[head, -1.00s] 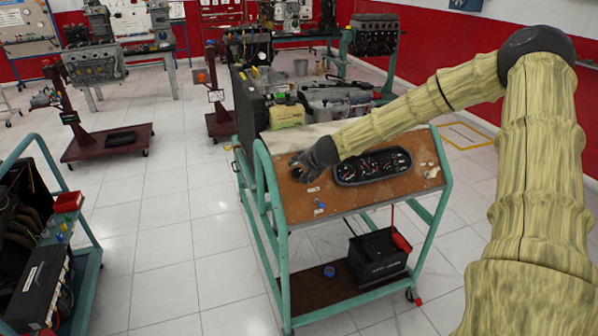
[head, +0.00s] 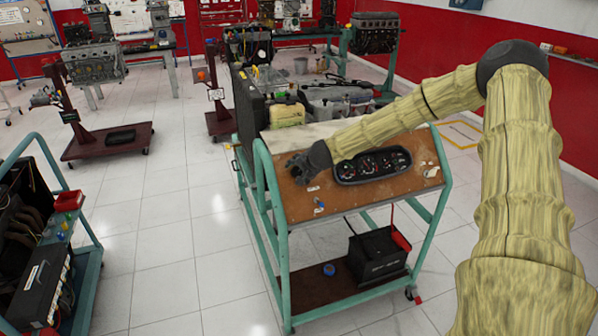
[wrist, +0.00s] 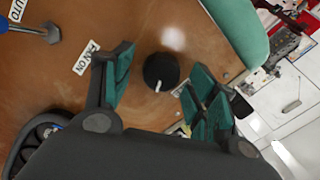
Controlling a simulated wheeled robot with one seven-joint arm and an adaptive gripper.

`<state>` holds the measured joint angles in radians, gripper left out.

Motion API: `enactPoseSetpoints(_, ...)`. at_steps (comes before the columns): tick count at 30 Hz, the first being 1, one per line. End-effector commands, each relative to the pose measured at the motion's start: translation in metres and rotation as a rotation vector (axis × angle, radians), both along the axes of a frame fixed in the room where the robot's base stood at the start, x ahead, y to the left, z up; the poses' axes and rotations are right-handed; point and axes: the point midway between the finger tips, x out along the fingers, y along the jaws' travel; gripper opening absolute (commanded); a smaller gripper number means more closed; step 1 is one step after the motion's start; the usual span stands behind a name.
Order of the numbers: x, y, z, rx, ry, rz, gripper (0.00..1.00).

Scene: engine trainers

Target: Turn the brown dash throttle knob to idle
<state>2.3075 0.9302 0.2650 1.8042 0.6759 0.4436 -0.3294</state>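In the wrist view a round, very dark knob (wrist: 160,72) with a short white pointer mark sits on the brown dash panel (wrist: 190,28). It looks nearly black; I cannot make out a brown tint. My gripper (wrist: 158,85) is open, with green-padded fingers on either side of the knob and a visible gap on both sides. A small label beside the knob is partly hidden by the right fingers and unreadable. In the head view my gripper (head: 298,170) is over the panel's left part and hides the knob.
A gauge cluster (head: 373,165) lies right of my gripper on the panel. A blue-tipped lever (wrist: 40,31) beside an AUTO label (wrist: 18,10) and another label (wrist: 87,58) lie left of the knob. The stand's teal frame (wrist: 236,38) edges the panel.

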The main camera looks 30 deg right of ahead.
Motion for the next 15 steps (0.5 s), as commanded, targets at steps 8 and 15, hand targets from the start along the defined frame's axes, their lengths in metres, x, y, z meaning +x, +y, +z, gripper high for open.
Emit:
enactPoseSetpoints(8, -0.0001, 0.0000, 0.0000, 0.000, 0.000, 0.000, 0.12)
enactPoseSetpoints(15, -0.0001, 0.0000, 0.0006, -0.012, 0.003, 0.011, 0.12)
